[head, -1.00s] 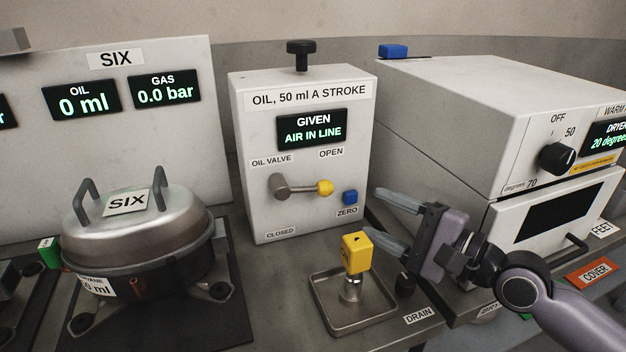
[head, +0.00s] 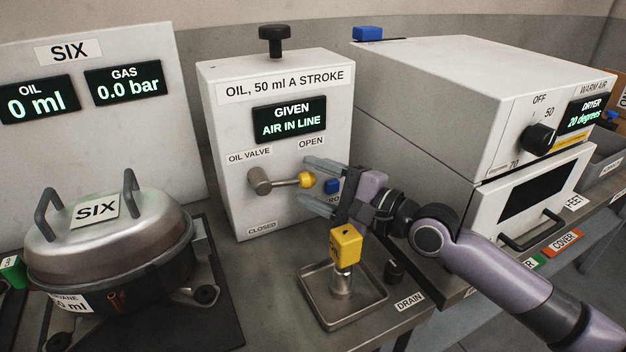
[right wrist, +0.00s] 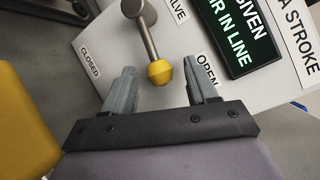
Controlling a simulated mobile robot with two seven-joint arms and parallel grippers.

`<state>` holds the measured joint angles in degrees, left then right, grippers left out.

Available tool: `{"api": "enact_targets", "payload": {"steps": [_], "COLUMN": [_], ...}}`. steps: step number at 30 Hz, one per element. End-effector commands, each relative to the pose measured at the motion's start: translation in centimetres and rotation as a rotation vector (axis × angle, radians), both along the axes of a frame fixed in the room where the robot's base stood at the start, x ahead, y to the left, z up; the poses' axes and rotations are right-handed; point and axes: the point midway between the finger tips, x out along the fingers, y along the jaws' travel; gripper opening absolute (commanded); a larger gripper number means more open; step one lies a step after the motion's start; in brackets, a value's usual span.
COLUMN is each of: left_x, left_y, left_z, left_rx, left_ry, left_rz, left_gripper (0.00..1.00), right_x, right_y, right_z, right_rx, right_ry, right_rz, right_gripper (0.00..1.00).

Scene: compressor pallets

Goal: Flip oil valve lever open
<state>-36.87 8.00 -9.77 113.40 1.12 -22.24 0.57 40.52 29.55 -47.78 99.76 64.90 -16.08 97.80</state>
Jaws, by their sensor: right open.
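The oil valve lever (head: 283,182) is a grey metal arm with a yellow ball knob, on the front of the white oil box (head: 240,120). It points right, roughly level, between the OPEN label (head: 311,143) above and the CLOSED label (head: 262,228) below. My right gripper (head: 313,183) is open with its fingers pointing left at the knob. In the right wrist view the yellow knob (right wrist: 160,72) lies between and just beyond the two fingertips (right wrist: 163,85), with no grip on it. My left gripper is not in view.
A blue ZERO button (head: 332,186) is close behind my fingers. A yellow-topped fitting (head: 346,246) stands in a metal drain tray (head: 331,318) below my gripper. The dryer (head: 440,100) stands to the right, and the compressor (head: 110,240) to the left.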

Motion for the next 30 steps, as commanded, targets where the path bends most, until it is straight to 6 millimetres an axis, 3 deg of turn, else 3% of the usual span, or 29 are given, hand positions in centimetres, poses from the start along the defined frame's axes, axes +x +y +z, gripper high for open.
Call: {"api": "enact_targets", "payload": {"steps": [11,16,17,22,27,30], "left_x": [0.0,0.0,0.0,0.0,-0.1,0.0], "left_y": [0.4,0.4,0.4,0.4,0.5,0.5], "left_z": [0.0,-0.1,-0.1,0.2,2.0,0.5], "left_rx": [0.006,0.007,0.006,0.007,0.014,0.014], "left_ry": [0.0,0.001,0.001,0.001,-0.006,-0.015], "left_rz": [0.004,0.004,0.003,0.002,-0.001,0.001], "left_gripper": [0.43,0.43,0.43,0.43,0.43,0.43], "right_x": [0.4,0.4,0.4,0.4,0.6,2.0], "right_y": [0.5,0.5,0.5,0.5,0.5,0.4], "right_z": [0.0,0.0,0.0,0.2,1.2,0.3], "right_rx": [-0.001,-0.001,-0.001,-0.007,-0.065,-0.099], "right_ry": [0.001,0.001,0.001,-0.001,-0.025,-0.04], "right_rz": [0.0,0.0,0.0,0.0,-0.001,-0.005], "right_gripper": [0.58,0.02,0.0,0.0,0.0,0.0]}}
